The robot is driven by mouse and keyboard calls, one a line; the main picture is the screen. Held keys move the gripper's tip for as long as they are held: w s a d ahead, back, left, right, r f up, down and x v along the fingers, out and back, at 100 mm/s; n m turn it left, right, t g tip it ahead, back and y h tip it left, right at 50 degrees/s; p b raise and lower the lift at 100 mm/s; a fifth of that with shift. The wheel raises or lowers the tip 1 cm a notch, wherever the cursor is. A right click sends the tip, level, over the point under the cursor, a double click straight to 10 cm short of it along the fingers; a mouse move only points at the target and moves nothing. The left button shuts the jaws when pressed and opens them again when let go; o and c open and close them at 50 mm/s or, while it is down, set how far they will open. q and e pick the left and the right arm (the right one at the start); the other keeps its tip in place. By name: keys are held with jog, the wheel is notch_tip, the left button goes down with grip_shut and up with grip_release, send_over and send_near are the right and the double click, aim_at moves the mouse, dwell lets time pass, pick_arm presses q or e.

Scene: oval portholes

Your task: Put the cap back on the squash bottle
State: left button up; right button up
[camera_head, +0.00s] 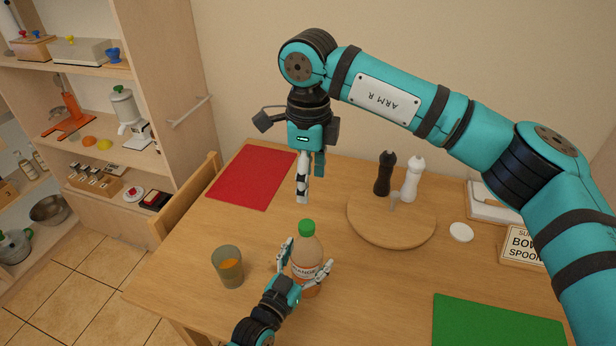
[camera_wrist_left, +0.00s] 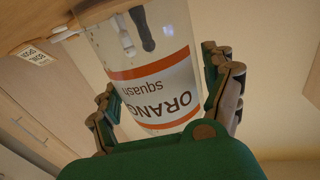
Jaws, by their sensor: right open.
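The squash bottle (camera_head: 307,248) is clear with orange squash and an orange-and-white label, and stands upright on the table. Its green cap (camera_head: 306,228) sits on top of the neck; I cannot tell whether it is tight. My left gripper (camera_head: 306,267) is shut around the bottle's middle, a finger on each side. In the left wrist view the bottle's label (camera_wrist_left: 155,85) shows between the fingers; the cap is out of that view. My right gripper (camera_head: 310,182) is open and empty, pointing down, above and behind the bottle, apart from the cap.
A glass (camera_head: 228,266) with orange drink stands left of the bottle. A round wooden board (camera_head: 385,229) with dark and white mills is at the right. A white disc (camera_head: 461,232), sign (camera_head: 523,246), red mat (camera_head: 252,178) and green mat (camera_head: 490,325) lie around. A chair (camera_head: 187,197) stands left.

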pick_arm(q)
jog(key=shift+o, duration=0.7)
jog(key=v, duration=1.2)
